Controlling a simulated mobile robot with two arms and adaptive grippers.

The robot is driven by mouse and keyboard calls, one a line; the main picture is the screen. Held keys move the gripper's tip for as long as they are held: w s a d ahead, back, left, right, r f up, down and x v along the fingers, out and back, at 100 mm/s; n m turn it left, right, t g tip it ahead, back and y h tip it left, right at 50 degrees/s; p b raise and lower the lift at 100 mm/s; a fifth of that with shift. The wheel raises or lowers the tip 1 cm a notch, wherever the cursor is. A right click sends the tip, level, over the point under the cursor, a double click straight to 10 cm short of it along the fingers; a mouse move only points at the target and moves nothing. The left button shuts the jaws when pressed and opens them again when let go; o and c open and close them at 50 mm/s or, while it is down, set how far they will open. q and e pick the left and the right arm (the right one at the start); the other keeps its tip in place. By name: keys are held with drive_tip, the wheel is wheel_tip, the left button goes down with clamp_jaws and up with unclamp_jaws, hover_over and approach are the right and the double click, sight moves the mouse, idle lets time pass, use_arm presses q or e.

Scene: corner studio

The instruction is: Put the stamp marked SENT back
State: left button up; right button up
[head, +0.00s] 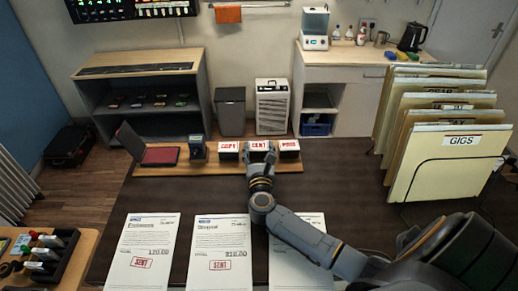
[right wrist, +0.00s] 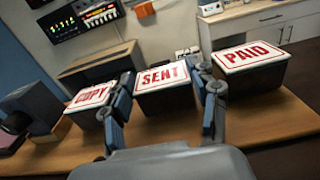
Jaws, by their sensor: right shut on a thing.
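The SENT stamp (head: 260,145) is a dark block with a white label and red letters. It is at the wooden board (head: 210,168) at the back of the dark desk, between the COPY stamp (head: 228,147) and the PAID stamp (head: 289,147). My right gripper (head: 262,158) is shut on the SENT stamp. In the right wrist view, the two fingers flank the SENT stamp (right wrist: 163,77), with the COPY stamp (right wrist: 92,97) to the left and the PAID stamp (right wrist: 252,55) to the right. The SENT stamp's underside is hidden, so I cannot tell whether it touches the board. My left gripper is not in view.
An open red ink pad (head: 160,156) and a small dark block (head: 198,148) share the board's left side. Two sheets (head: 142,250) (head: 222,250) bear red SENT marks; my arm partly covers a third. A file rack (head: 445,160) stands at right.

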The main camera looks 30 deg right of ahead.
drive_tip(key=o, duration=1.2)
drive_tip(key=shift+c, duration=0.2)
drive_tip(key=shift+r, duration=0.1)
drive_tip(key=v, duration=1.2)
drive_tip(key=shift+s+p, duration=0.1)
drive_tip(key=shift+p, duration=0.2)
